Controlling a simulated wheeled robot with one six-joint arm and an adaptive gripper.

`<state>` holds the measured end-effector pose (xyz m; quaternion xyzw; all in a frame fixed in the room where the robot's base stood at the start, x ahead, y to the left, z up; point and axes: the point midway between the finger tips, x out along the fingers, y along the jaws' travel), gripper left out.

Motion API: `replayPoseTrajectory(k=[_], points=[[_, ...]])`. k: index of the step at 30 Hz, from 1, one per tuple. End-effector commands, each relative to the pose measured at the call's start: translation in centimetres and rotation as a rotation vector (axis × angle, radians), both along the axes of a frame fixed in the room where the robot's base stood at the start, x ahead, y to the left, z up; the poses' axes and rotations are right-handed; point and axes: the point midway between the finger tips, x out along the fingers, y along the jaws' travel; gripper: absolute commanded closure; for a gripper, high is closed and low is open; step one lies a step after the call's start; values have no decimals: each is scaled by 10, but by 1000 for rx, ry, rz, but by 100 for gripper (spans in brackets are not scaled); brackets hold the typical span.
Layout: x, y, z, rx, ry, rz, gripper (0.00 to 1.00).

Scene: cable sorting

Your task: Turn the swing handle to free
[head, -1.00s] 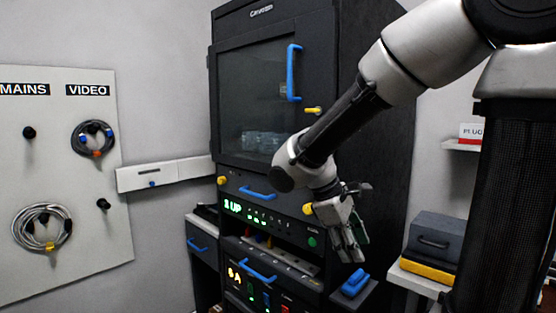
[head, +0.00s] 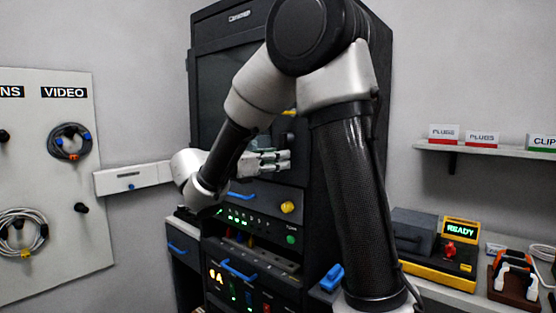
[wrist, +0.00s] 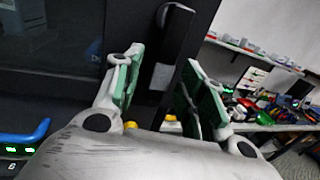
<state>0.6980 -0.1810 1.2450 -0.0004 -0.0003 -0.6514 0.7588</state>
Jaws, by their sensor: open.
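My gripper (head: 272,160) is open and empty. It reaches rightward in front of the dark cabinet's door, below a yellow piece (head: 288,112) at the door's right side. In the wrist view its two green-padded fingers (wrist: 160,85) are spread. A dark upright bar (wrist: 177,45) with a grey block at its lower end shows between and beyond them, apparently untouched; I cannot tell surely whether it is the swing handle. Small yellow parts (wrist: 172,119) show low between the fingers.
Below are a drawer with a blue handle (head: 240,197), a yellow knob (head: 288,207) and lit panels. A blue object (head: 332,278) sits at the lower right. A side bench holds a yellow READY unit (head: 460,240). A pegboard (head: 60,200) with coiled cables stands left.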

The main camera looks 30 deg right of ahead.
Motion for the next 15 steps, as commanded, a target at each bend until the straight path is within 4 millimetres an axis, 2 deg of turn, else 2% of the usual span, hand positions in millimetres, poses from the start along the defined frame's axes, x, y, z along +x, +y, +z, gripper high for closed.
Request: replayPoseTrajectory(k=[4, 12, 15], points=[[1, -12, 0, 0, 1, -1, 59], [2, -13, 0, 1, 0, 0, 59], [2, -13, 0, 1, 0, 0, 78]])
